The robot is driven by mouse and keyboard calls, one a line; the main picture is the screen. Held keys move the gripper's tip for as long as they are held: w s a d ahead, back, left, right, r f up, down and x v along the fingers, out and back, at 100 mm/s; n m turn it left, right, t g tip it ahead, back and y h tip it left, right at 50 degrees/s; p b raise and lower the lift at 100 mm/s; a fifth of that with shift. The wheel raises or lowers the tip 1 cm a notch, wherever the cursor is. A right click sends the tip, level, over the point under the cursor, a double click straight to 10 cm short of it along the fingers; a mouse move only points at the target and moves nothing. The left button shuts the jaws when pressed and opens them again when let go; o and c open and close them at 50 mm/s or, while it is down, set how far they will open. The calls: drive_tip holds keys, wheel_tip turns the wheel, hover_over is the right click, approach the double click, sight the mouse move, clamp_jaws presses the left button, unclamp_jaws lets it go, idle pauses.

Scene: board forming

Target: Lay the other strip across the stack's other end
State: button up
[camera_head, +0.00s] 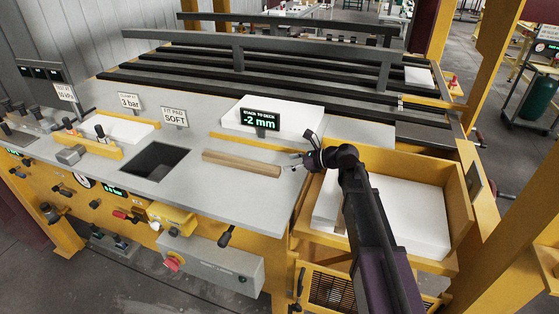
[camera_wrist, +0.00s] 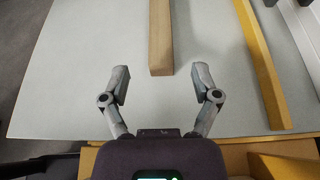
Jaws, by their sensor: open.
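A light wooden strip (camera_head: 241,163) lies flat on the grey deck (camera_head: 200,185), left of my gripper (camera_head: 299,155). The strip (camera_wrist: 160,35) also shows in the wrist view, its near end just ahead of the space between my fingers. My gripper (camera_wrist: 160,82) is open and empty, with a finger on either side of the strip's line. A stack of white sheets (camera_head: 415,205) sits in a yellow-walled bay at the right. My arm covers part of it. A narrow tan piece (camera_head: 342,238) shows beside my arm at the stack; I cannot tell its full extent.
A white block (camera_head: 285,112) stands behind the "-2 mm" display (camera_head: 260,119). A yellow rail (camera_wrist: 262,70) runs beside the strip in the wrist view. A square dark opening (camera_head: 155,160) and several signs lie left. Dark bars (camera_head: 240,50) span the back.

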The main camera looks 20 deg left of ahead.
drive_tip(key=shift+v, duration=1.2)
drive_tip(key=shift+r+p, duration=0.1)
drive_tip(key=shift+p, duration=0.3)
